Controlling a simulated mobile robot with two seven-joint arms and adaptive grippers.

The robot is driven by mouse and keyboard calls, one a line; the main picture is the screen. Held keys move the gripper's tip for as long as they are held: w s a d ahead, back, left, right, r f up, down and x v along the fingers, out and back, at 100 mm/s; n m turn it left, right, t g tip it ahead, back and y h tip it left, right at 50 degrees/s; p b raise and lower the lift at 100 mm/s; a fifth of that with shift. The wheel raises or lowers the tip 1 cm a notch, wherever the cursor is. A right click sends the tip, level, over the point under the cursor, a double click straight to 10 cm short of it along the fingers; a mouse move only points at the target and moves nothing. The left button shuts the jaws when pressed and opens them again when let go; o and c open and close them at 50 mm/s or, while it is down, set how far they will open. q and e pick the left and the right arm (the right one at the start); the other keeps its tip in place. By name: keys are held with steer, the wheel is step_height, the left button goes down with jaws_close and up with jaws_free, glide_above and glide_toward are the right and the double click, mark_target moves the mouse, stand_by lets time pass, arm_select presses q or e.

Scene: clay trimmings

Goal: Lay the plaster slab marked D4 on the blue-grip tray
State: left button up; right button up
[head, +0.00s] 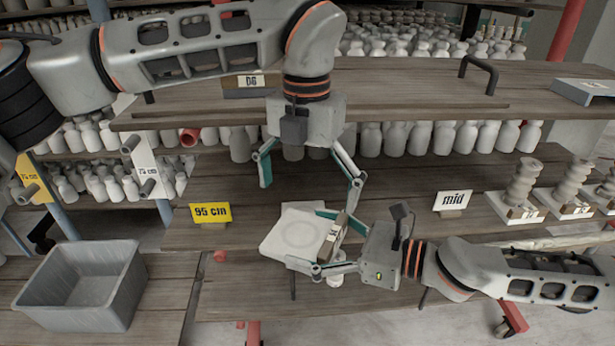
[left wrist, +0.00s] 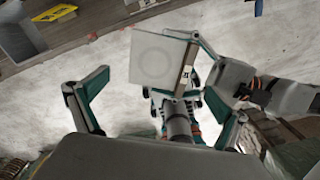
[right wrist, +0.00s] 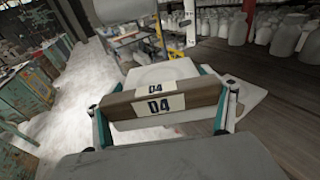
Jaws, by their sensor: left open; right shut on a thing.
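The pale plaster slab (head: 292,232) has a round ring on its face and a wood-coloured block along one edge. In the right wrist view this block (right wrist: 122,108) carries the label D4. My right gripper (head: 322,242) is shut on the block and holds the slab in front of the middle shelf. The slab also shows in the left wrist view (left wrist: 158,58). My left gripper (head: 310,183) is open and empty, above and behind the slab, apart from it. I cannot make out a tray with blue grips.
A grey bin (head: 85,285) stands at the lower left. A yellow 95 cm sign (head: 210,213) and a white mid sign (head: 452,202) stand on the middle shelf. A dark handle (head: 480,64) rises from the upper shelf, with bottles behind. Stacked pieces (head: 522,185) stand at right.

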mark_target(306, 234)
arm_select(q)
step_height(306, 234, down, 9)
steer(key=shift+r, duration=0.1)
stand_by(0.3)
steer(key=c, duration=1.6)
arm_select(e)
steer(key=shift+r, duration=0.1)
arm_select(q)
steer(key=shift+w+a+f, duration=0.15)
steer(key=shift+a+f, duration=0.05)
steer(key=shift+a, duration=0.1)
jaws_close()
arm_select(e)
steer(key=shift+w, duration=0.1)
steer(key=shift+d, duration=0.1)
arm_select(q)
steer(key=shift+d+r, duration=0.1)
arm_select(e)
steer(key=o, duration=1.4)
arm_select(q)
steer(key=shift+d, duration=0.15)
